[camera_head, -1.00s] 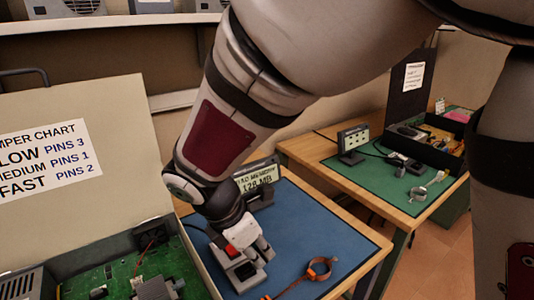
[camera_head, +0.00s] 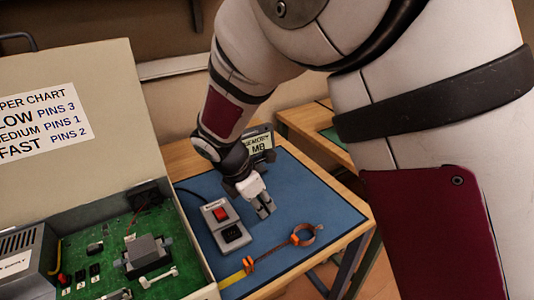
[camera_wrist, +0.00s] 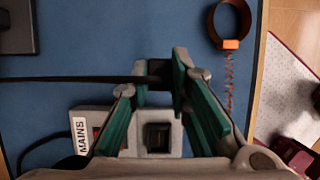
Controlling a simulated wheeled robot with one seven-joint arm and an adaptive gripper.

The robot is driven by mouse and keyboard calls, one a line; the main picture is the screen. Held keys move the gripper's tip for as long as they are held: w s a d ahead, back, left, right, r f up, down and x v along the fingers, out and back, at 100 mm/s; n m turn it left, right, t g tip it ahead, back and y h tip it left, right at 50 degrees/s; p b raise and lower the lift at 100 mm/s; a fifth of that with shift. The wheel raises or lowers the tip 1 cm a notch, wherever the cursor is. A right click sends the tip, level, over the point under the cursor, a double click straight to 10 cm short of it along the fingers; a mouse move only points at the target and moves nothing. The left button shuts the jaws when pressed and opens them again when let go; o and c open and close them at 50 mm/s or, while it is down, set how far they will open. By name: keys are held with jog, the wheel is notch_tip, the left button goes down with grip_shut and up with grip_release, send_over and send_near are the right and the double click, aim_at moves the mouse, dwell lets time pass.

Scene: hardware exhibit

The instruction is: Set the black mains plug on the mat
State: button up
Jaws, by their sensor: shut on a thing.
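My gripper (camera_head: 264,207) is shut on the black mains plug (camera_wrist: 157,70), which shows as a dark block between the green-padded fingers in the wrist view. Its black cord (camera_wrist: 80,79) runs straight out to the left. In the head view the fingers hide the plug. The gripper is over the blue mat (camera_head: 297,198), just right of the grey mains box (camera_head: 214,226). I cannot tell whether the plug touches the mat. The box has a red switch (camera_head: 221,214) and a dark socket (camera_head: 232,233), which also shows in the wrist view (camera_wrist: 158,137).
A brown strap loop with an orange clasp (camera_head: 303,236) and coiled lead lies on the mat's right front. The memory display (camera_head: 259,143) stands at the back. An open case with a green board (camera_head: 130,250) is at left. Bare mat lies right of my gripper.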

jog(key=shift+w+a+f, duration=0.1)
jog(key=shift+w+a, duration=0.05)
jog(key=shift+w, duration=0.4)
jog(key=shift+w+a+f, duration=0.1)
jog(key=shift+w, duration=0.45)
jog(key=shift+f, duration=1.65)
jog(key=shift+f+b, duration=0.15)
jog(key=shift+b, duration=0.15)
jog(key=o, duration=0.9)
jog(key=p+v, duration=0.1)
jog(key=v, duration=1.1)
jog(key=shift+s, duration=0.1)
